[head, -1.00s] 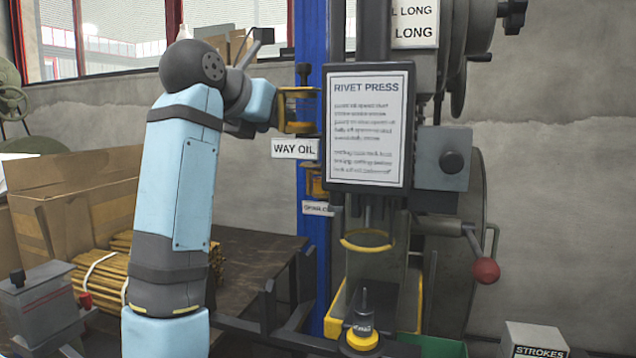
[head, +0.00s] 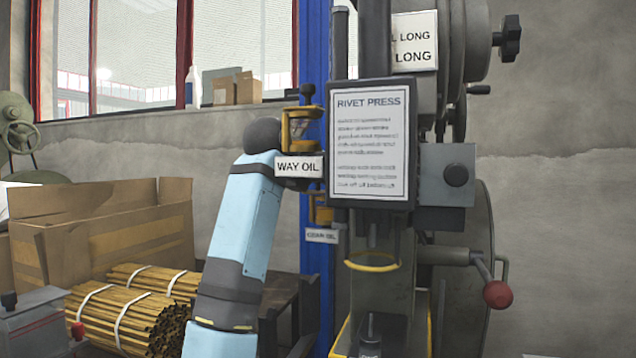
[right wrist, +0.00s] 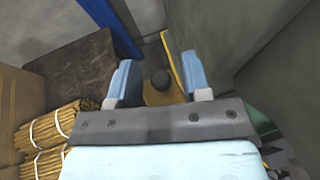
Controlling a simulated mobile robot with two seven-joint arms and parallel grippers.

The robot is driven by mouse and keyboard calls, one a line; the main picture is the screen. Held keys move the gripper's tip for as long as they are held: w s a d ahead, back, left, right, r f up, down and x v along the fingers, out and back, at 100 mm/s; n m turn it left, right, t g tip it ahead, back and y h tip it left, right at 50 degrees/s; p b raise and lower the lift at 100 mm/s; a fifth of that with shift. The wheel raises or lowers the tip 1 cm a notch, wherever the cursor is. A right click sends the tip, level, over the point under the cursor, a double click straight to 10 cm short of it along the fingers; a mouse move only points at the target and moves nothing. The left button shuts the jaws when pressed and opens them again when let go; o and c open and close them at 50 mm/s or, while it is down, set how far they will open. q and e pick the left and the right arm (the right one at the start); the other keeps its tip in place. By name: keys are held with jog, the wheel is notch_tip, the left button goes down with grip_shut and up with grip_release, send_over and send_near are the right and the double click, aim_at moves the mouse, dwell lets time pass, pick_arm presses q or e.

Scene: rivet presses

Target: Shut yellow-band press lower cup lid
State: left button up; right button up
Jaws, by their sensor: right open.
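The yellow-band press (head: 372,262) stands at centre right, with a yellow ring under its sign. Its lower cup (head: 321,212) is a small yellow part on the blue post, above a small label and largely hidden. The yellow upper cup (head: 300,125), with a black knob, sits above the WAY OIL label. My right arm rises in front; its hand is hidden in the head view. In the right wrist view my right gripper (right wrist: 158,70) is open, its fingers either side of a dark round knob over yellow, apparently the lower cup (right wrist: 160,95). The lid's angle is unclear. My left gripper is not in view.
The blue post (head: 316,260) and the press sign (head: 370,145) stand close to my arm. A red-knobbed lever (head: 497,294) juts out at right. Bundled rods (head: 125,315) and an open cardboard box (head: 110,235) lie at left.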

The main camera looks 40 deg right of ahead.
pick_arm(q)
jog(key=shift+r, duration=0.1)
pick_arm(e)
jog(key=shift+d, duration=0.15)
grip_shut()
